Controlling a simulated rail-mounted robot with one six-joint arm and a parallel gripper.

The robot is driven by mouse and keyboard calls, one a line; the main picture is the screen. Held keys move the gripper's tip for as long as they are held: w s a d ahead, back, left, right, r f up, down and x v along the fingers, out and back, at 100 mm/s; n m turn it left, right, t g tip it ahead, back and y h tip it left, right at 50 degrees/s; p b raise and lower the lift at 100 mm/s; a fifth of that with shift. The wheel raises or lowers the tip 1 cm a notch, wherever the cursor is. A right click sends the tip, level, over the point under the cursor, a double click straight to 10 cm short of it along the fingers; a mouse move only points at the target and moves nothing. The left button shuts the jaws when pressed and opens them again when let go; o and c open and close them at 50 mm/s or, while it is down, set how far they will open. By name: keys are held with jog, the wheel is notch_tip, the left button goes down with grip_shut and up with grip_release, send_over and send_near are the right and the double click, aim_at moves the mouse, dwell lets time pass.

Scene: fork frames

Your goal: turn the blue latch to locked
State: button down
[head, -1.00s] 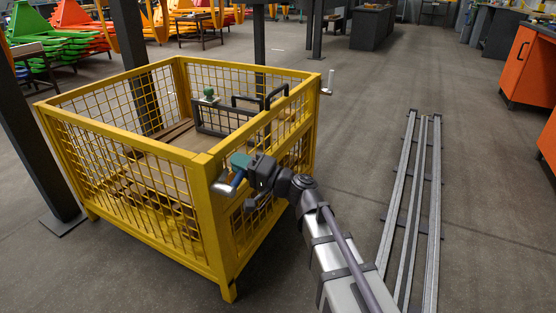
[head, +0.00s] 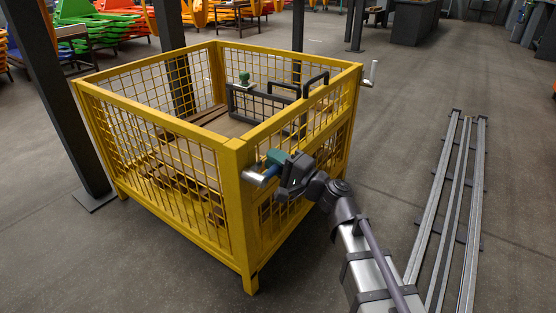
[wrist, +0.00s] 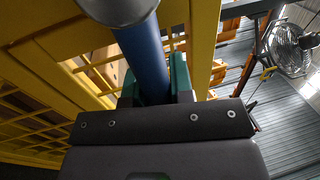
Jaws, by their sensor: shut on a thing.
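The blue latch (head: 268,172) is a blue grip with a silver end, at the near right corner of the yellow mesh crate (head: 236,190). In the head view its silver end points left and slightly down. My gripper (head: 277,160), with green fingers, is shut on the blue grip beside the crate's right side. In the wrist view the blue latch (wrist: 150,62) runs up between the green fingers of my gripper (wrist: 157,86), with its grey end at the top. The latch's pivot is hidden, so I cannot tell its locked position.
A pale-handled crank (head: 374,74) sticks out at the crate's far right corner. A dark frame with handles (head: 262,101) and a green knob (head: 244,78) are inside the crate. Dark posts (head: 66,110) stand around it. Floor rails (head: 455,200) lie to the right, with open floor between.

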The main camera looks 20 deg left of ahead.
jog(key=c, duration=1)
grip_release()
jog(key=b+v, duration=0.2)
jog(key=v, duration=0.9)
jog(key=shift+a, duration=0.1)
